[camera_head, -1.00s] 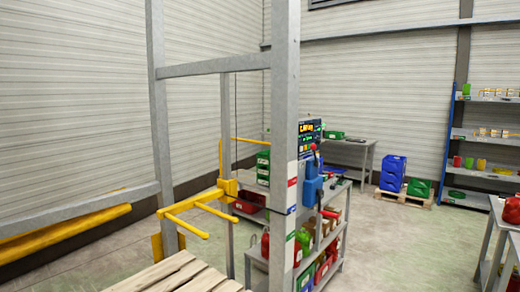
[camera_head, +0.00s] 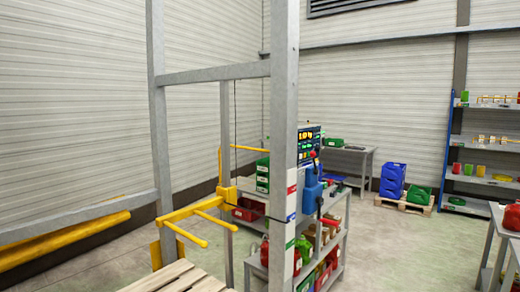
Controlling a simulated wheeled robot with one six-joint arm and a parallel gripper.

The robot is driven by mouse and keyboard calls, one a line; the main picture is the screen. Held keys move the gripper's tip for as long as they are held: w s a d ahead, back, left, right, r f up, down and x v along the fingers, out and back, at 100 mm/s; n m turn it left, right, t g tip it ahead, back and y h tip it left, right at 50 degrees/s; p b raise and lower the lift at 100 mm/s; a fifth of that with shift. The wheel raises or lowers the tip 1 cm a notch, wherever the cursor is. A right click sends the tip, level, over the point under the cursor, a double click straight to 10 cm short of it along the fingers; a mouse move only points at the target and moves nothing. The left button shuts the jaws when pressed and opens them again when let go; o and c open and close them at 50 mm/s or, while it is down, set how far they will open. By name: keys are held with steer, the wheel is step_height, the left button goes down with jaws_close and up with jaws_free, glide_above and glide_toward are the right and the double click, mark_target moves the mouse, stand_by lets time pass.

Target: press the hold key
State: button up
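A dark control panel (camera_head: 309,146) with small lit yellow and green displays is fixed to the right side of the grey steel post, near the middle of the head view. It is seen at a slant and is small, so I cannot tell which key is the hold key. A blue box (camera_head: 311,190) with a red-tipped part above it is mounted just below the panel. My gripper is not in view.
The grey post (camera_head: 284,110) stands close in front. Yellow bars (camera_head: 198,214) stick out left of it above a wooden pallet (camera_head: 168,278). Grey shelving (camera_head: 330,225) with bins stands behind. Blue crates (camera_head: 393,180) sit at the back. Floor right of the shelving (camera_head: 410,245) is clear.

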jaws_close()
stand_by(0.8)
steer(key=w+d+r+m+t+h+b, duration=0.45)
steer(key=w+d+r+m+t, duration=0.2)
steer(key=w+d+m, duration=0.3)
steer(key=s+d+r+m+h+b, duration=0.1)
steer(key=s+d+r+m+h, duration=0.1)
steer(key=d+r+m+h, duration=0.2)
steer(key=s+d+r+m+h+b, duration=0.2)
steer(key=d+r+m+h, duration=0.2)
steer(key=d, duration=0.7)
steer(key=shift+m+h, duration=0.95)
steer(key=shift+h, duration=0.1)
